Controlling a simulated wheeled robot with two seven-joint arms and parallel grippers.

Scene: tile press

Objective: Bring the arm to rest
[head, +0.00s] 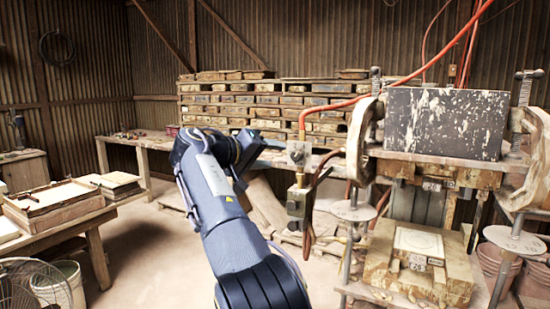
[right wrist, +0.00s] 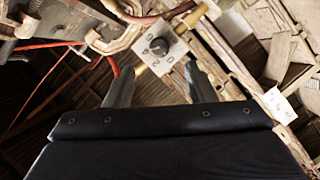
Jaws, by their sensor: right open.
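My right arm (head: 225,215) reaches up from the bottom middle of the head view, with its wrist bent to the right. My right gripper (head: 258,148) is at the far end, partly hidden by the wrist, left of the press's control box (head: 299,154). In the right wrist view the two fingers (right wrist: 158,82) stand apart with nothing held between them. The control box with its black knob (right wrist: 158,47) appears beyond the fingertips; I see no contact. The tile press (head: 445,122) stands at the right. My left gripper is not in view.
A pale tile (head: 418,243) lies on the press's lower block. Red and orange hoses (head: 340,103) run to the control box. Stacked moulds (head: 270,103) fill the back shelf. A bench with a wooden tray (head: 55,213) is at left, above a fan (head: 30,285). Open floor lies left of my arm.

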